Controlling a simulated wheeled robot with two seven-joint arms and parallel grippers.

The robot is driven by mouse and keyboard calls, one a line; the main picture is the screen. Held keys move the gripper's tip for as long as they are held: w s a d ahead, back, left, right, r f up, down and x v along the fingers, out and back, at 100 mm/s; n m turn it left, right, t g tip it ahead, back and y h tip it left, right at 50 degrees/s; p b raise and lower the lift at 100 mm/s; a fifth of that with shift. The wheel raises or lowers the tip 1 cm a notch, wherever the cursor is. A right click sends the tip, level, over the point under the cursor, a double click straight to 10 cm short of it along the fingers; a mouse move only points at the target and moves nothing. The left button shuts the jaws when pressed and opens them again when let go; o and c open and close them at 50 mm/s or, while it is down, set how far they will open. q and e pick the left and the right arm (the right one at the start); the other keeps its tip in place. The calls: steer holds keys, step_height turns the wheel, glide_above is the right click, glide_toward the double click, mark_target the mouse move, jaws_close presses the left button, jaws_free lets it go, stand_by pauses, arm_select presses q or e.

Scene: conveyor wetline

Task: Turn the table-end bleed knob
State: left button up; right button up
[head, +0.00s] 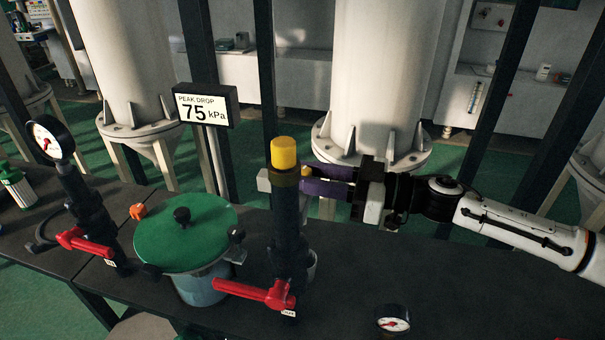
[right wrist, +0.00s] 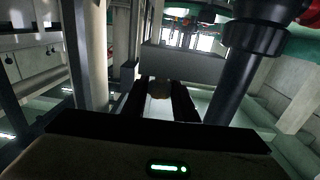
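My right gripper (head: 304,180) comes in from the right with purple fingers reaching behind the dark upright pipe with the yellow cap (head: 284,155). A small yellow-orange knob (head: 306,171) shows at its fingertips, partly hidden. My left gripper is not in view.
The capped pipe stands close to the fingers, with a red lever (head: 250,290) low on it. A green-lidded pot (head: 185,235), an orange knob (head: 138,211), a second red lever (head: 82,242) and gauges share the dark table (head: 450,290). A sign (head: 205,106) reads peak drop 75 kPa.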

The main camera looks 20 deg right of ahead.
steer(key=shift+m+t+h, duration=0.4)
steer(key=shift+t, duration=0.1)
steer(key=m+t+h, duration=0.2)
steer(key=t+h, duration=0.1)
steer(key=shift+s+a+m, duration=0.1)
steer(key=shift+m, duration=0.3)
steer(key=m+t+h, duration=0.1)
steer(key=m+h, duration=0.1)
steer(key=h, duration=0.1)
steer(key=m+t+h, duration=0.2)
steer(key=m+h, duration=0.1)
steer(key=h, duration=0.1)
steer(key=shift+h, duration=0.3)
steer(key=shift+r+m+h, duration=0.1)
steer(key=shift+m+h, duration=0.2)
steer(key=o, duration=1.1)
